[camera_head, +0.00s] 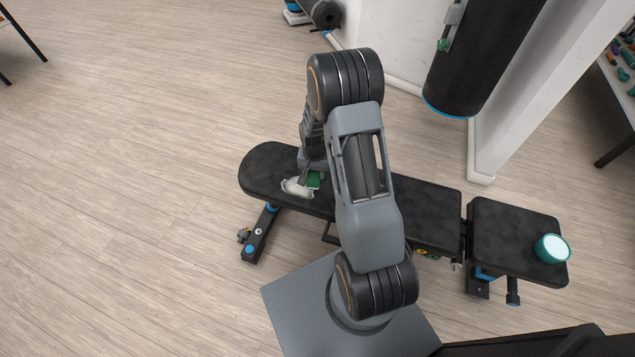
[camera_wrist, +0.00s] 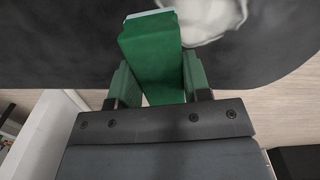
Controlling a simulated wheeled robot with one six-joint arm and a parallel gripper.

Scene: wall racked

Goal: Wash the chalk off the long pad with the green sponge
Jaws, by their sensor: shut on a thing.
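The long black pad (camera_head: 425,209) of a bench runs across the middle of the head view, and my arm hides part of it. A white chalk patch (camera_head: 296,188) lies on its left part; it also shows in the wrist view (camera_wrist: 208,18). My gripper (camera_wrist: 155,90) is shut on the green sponge (camera_wrist: 152,55). The sponge (camera_head: 314,180) is at the right side of the chalk patch in the head view. Whether the sponge touches the pad I cannot tell.
A shorter black pad (camera_head: 505,232) at the right bears a round teal tub (camera_head: 551,248) with a pale top. A black punching bag (camera_head: 480,50) hangs beside a white pillar (camera_head: 530,100) at the back right. The wooden floor (camera_head: 120,180) at the left is clear.

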